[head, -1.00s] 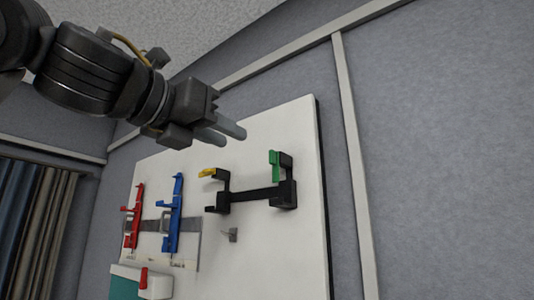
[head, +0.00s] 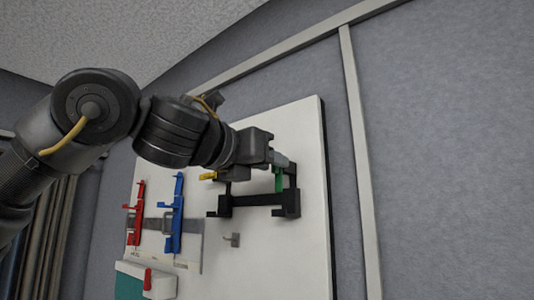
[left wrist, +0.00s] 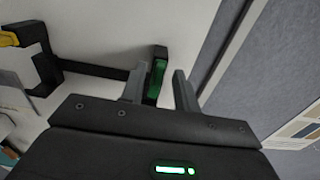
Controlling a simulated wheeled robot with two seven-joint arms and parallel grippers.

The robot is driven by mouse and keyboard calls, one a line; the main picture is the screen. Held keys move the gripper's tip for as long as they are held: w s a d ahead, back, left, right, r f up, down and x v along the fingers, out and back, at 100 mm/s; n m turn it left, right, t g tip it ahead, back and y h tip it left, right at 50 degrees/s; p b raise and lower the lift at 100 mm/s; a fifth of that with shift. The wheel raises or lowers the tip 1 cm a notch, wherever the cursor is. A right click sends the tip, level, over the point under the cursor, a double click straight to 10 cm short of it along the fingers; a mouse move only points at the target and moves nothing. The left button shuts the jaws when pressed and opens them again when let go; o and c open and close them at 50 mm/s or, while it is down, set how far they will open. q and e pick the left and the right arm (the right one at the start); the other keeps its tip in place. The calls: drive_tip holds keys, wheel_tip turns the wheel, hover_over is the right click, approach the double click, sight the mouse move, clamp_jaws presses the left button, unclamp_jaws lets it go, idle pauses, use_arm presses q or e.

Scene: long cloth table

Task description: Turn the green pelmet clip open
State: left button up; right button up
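The green pelmet clip (head: 279,183) is on the right end of a black bracket (head: 258,199) on a white board. My left gripper (head: 282,163) is at the clip and hides its upper part in the head view. In the left wrist view the green clip (left wrist: 155,80) stands between the two fingers of my left gripper (left wrist: 160,86). The fingers are apart. The left finger is close beside the clip or touching it; I cannot tell which. A gap shows on the right finger's side. My right gripper is not in view.
A yellow clip (head: 208,176) is on the bracket's left end, near my left gripper. A red latch (head: 137,212) and a blue latch (head: 176,215) are further left on the board. A small grey hook (head: 232,239) is below the bracket.

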use_arm(q)
clamp_jaws()
drive_tip(key=shift+n, duration=0.3)
drive_tip(key=n+b, duration=0.7)
drive_tip(key=n, duration=1)
drive_tip(key=shift+d, duration=0.1)
idle(0.3)
drive_tip(key=shift+r+n, duration=0.1)
drive_tip(key=shift+n, duration=0.2)
idle(0.3)
